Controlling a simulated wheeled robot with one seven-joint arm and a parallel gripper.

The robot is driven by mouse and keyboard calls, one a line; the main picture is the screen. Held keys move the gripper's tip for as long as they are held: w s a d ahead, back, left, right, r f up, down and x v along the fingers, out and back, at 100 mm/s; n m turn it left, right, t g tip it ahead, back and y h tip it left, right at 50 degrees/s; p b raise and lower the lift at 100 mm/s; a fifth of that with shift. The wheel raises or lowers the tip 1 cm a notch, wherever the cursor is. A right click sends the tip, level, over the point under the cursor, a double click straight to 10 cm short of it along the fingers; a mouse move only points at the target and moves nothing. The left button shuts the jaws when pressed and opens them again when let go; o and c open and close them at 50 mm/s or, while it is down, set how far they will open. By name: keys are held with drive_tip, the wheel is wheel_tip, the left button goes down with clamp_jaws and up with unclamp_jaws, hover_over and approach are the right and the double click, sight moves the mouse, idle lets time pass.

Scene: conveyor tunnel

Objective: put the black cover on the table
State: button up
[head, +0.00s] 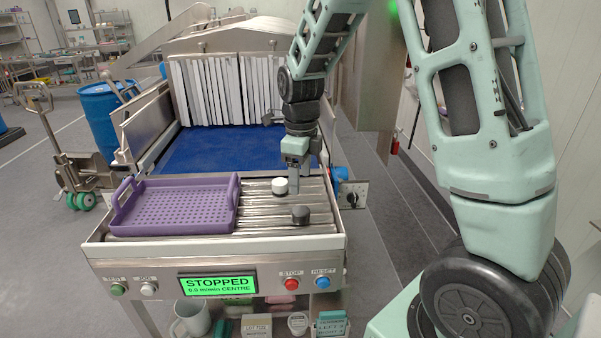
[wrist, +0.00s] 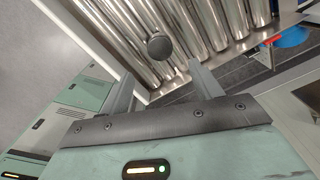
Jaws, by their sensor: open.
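In the wrist view a dark round piece (wrist: 160,47), apparently the black cover, lies on the rollers just beyond the fingertips. The roller table (head: 265,221) is the steel-framed end of the conveyor.
A purple perforated tray (head: 178,222) fills the left of the rollers. A blue belt (head: 215,152) runs back to white strip curtains (head: 220,92). The front panel carries a green display (head: 217,284) reading STOPPED. A mug (head: 191,320) and several small items stand below.

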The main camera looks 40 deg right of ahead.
drive_tip(key=s+a+r+n+y, duration=0.1)
drive_tip(key=s+a+r+n, duration=0.1)
drive_tip(key=s+a+n, duration=0.55)
drive_tip(key=s+a+r+n, duration=0.1)
drive_tip(key=s+a+n, duration=0.2)
drive_tip(key=a+n, duration=0.85)
drive_tip(key=s+a+n, duration=0.2)
drive_tip(key=s+n, duration=0.5)
drive_tip(key=n, duration=0.2)
drive_tip(key=s+a+n, duration=0.3)
drive_tip(key=s+n, duration=0.3)
drive_tip(key=n, duration=0.3)
drive_tip(key=shift+s+a+f, duration=0.25)
drive_tip(key=shift+s+f, duration=0.1)
drive_tip(key=shift+s, duration=0.05)
